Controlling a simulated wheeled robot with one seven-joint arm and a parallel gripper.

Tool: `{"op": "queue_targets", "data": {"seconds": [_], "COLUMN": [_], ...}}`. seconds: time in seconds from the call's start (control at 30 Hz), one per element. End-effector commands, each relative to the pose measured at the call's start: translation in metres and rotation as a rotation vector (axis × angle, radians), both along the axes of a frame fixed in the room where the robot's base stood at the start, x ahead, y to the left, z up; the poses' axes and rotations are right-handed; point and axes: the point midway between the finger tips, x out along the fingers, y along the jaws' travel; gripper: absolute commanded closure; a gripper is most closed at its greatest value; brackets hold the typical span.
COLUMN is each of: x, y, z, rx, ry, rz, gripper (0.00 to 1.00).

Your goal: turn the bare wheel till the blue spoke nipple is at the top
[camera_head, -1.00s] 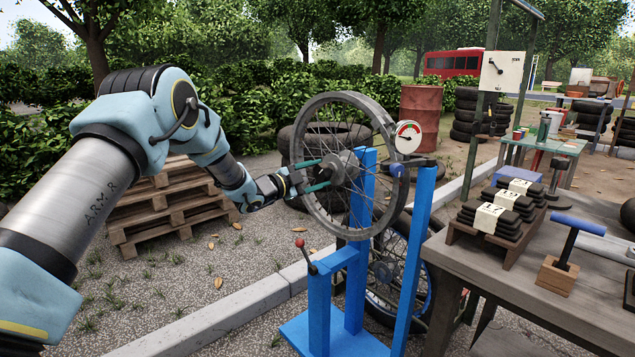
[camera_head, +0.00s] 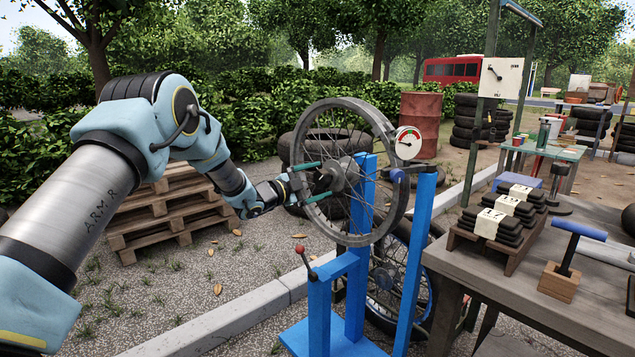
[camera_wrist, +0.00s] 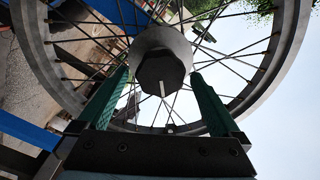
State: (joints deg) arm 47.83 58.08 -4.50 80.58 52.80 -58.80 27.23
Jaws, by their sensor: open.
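The bare wheel (camera_head: 308,136), a grey rim with thin spokes and no tyre, stands upright in a blue stand (camera_head: 357,268). Its grey hub (camera_head: 337,178) faces my gripper (camera_head: 313,181). My gripper is open, with one green finger above the other in the head view. In the wrist view the open fingers (camera_wrist: 159,75) point at the wheel on either side of the dark hub end (camera_wrist: 160,72); I cannot tell whether they touch it. I cannot make out a blue spoke nipple in either view.
A round gauge (camera_head: 408,142) and a blue knob (camera_head: 398,174) sit at the wheel's right. A red-knobbed lever (camera_head: 302,249) stands in front. A workbench (camera_head: 500,262) holds black weights and a blue-handled tool. Pallets (camera_head: 165,215) lie behind my arm.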

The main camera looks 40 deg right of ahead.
Motion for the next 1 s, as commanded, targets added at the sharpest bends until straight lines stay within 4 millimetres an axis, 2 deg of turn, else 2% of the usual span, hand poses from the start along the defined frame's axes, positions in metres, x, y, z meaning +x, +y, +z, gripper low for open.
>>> {"op": "queue_targets", "data": {"seconds": [0.17,0.6,0.8,1.0], "x": [0.001,0.006,0.006,0.006], "y": [0.013,0.092,0.107,0.108], "z": [0.000,0.000,0.000,0.000], "rx": [0.001,0.001,0.001,0.001], "ry": [0.001,0.000,0.001,0.000], "rz": [0.001,0.002,0.001,0.001], "gripper": [0.00,0.00,0.00,0.00]}}
